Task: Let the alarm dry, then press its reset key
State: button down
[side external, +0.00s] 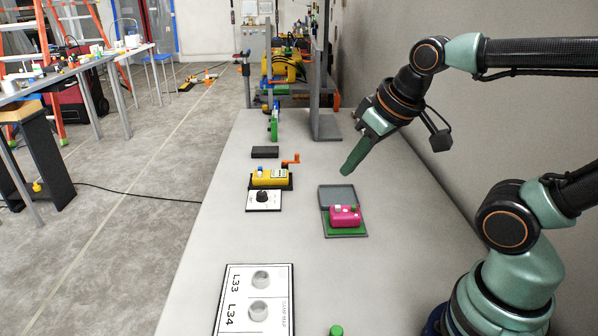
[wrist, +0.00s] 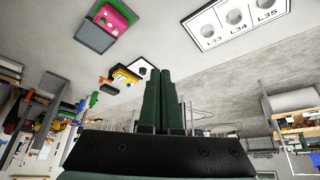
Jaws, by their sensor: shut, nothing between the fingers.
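A pink box-shaped device (side external: 346,218) with a white key and a green key on top sits on a green base (side external: 345,232). A grey shallow tray (side external: 337,194) lies directly behind it. It appears to be the alarm; I cannot tell whether it is wet. It also shows at the top left of the wrist view (wrist: 112,17). My gripper (side external: 352,165) is shut and empty, its green fingers pointing down, above and behind the pink device without touching it. In the wrist view my shut fingers (wrist: 160,85) stand side by side, apart from everything.
A yellow device (side external: 271,179) with an orange crank (side external: 291,162) stands left, behind a white plate with a black knob (side external: 263,196). A dark block (side external: 265,152) lies beyond. A labelled board (side external: 258,290) with round clear discs and a green cylinder (side external: 336,330) are near. The table centre is clear.

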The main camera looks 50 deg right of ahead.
jog(key=n+g, duration=0.6)
jog(key=n, duration=0.3)
send_over(338, 207)
jog(key=shift+w+f, duration=0.1)
jog(key=shift+f, duration=2.2)
notch_tip(338, 207, down, 14)
jog(key=shift+f, duration=0.1)
